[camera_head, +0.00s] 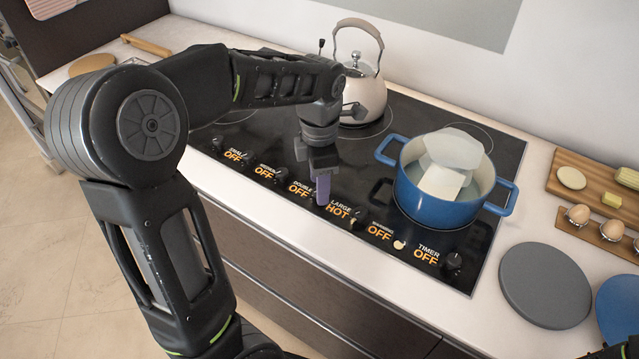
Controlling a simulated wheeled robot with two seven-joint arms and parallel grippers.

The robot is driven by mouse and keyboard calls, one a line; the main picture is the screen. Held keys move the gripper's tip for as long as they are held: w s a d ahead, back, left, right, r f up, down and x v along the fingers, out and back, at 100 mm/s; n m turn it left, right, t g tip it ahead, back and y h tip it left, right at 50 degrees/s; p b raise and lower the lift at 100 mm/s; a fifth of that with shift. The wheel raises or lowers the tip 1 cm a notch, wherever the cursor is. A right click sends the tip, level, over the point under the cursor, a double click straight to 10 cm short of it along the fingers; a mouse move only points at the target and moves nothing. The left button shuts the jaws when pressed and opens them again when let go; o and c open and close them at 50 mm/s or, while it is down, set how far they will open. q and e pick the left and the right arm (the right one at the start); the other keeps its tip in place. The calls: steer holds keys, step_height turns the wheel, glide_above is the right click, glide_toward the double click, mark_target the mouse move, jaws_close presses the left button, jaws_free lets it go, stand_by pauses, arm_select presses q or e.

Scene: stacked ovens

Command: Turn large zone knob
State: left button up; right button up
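The black cooktop's front strip has several labelled knobs. The large zone label (338,210) reads "LARGE HOT" in orange, and a small knob (355,219) shows at its right end. My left gripper (323,190) points down over the strip, its purple-grey fingertips just left of and above the large label, near the "DOUBLE OFF" label (299,188). Its fingers show as one narrow shape, so their opening and any contact with a knob cannot be made out. My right gripper cannot be made out; only a dark piece shows at the bottom right corner.
A blue pot (443,200) with pale pieces inside stands on the right of the cooktop. A cream kettle (360,85) stands behind my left gripper. The "TIMER OFF" knob (452,262) is at the right end. A grey round board (545,285) lies on the counter.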

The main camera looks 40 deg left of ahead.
arm_select(q)
step_height(320, 180, up, 7)
stand_by(0.3)
steer(key=shift+f, duration=0.1)
stand_by(0.4)
